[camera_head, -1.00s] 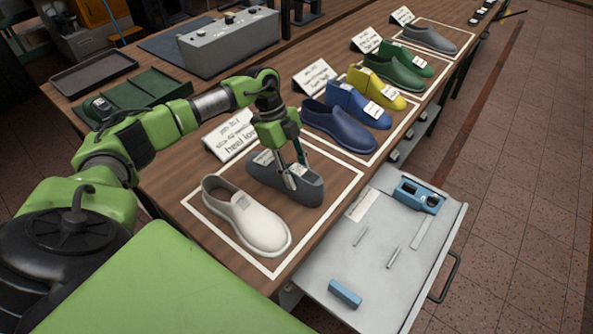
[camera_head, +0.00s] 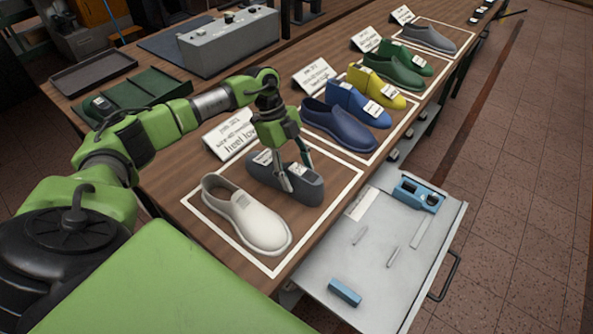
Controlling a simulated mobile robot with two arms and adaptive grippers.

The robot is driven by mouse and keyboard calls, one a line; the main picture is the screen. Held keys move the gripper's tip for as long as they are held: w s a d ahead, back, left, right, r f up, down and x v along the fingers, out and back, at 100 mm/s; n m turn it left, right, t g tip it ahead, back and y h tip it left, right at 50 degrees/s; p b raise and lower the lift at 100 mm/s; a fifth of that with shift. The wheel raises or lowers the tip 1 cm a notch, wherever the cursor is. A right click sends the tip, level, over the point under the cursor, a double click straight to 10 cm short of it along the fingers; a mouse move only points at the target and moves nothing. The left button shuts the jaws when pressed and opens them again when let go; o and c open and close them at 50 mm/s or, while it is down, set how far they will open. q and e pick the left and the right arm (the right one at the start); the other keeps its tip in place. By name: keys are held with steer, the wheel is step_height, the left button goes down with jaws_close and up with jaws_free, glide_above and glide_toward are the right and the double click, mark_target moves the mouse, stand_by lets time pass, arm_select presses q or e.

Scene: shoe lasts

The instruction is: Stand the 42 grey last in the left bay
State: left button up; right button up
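The dark grey last (camera_head: 310,190) lies on the wooden table inside the nearest white outline, beside a cream shoe (camera_head: 245,214). It bears small white labels, too small to read. My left gripper (camera_head: 296,176) is pointing down over the last, its fingers spread, one in front of the last and one toward its far side. I cannot tell whether they touch it. A green tray (camera_head: 150,92) with raised dividers lies at the back left. Which part is the left bay is not clear; a small dark item with a white label (camera_head: 100,104) is at its left end. My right gripper is not in view.
Blue (camera_head: 338,124), yellow (camera_head: 382,92) and green (camera_head: 396,72) shoes or lasts stand in a row behind, with white cards. A grey control box (camera_head: 230,42) and a black tray (camera_head: 94,74) are farther back. An open drawer (camera_head: 380,270) juts out at the right.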

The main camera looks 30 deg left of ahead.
arm_select(q)
steer(key=shift+f, duration=0.1)
steer(key=shift+a, duration=0.15)
steer(key=v, duration=1.2)
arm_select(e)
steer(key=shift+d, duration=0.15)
